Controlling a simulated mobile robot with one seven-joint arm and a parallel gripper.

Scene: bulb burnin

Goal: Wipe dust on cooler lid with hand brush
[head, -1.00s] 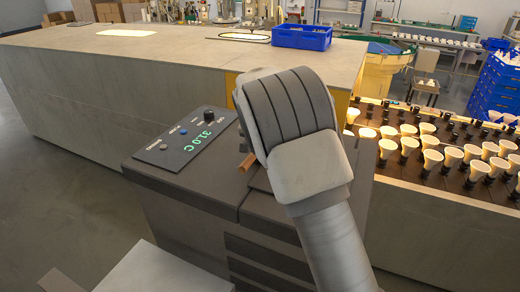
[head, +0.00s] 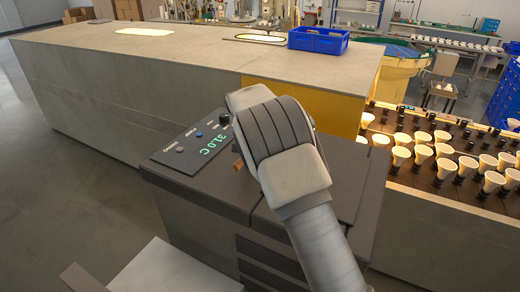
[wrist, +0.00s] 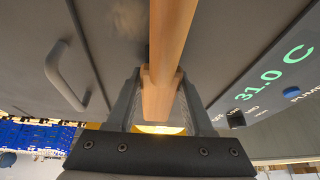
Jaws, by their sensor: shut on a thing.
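My gripper (wrist: 160,82) is shut on the wooden handle of the hand brush (wrist: 170,35) in the wrist view. The handle runs from between the fingers to the top of the picture; the bristles are out of view. A small brown end of the brush (head: 238,164) shows beside my arm in the head view, where my arm hides the gripper. The dark grey cooler lid (wrist: 40,30) with a bar handle (wrist: 66,75) lies beneath. A faint smudge, perhaps dust (wrist: 128,15), shows on it beside the brush. The lid also shows right of my arm (head: 345,175).
A control panel (head: 203,146) with knobs and a green 31.0 C display adjoins the lid. A long grey bench (head: 200,65) stands behind, with a blue crate (head: 318,40) on it. Racks of lit bulbs (head: 450,165) stand at the right.

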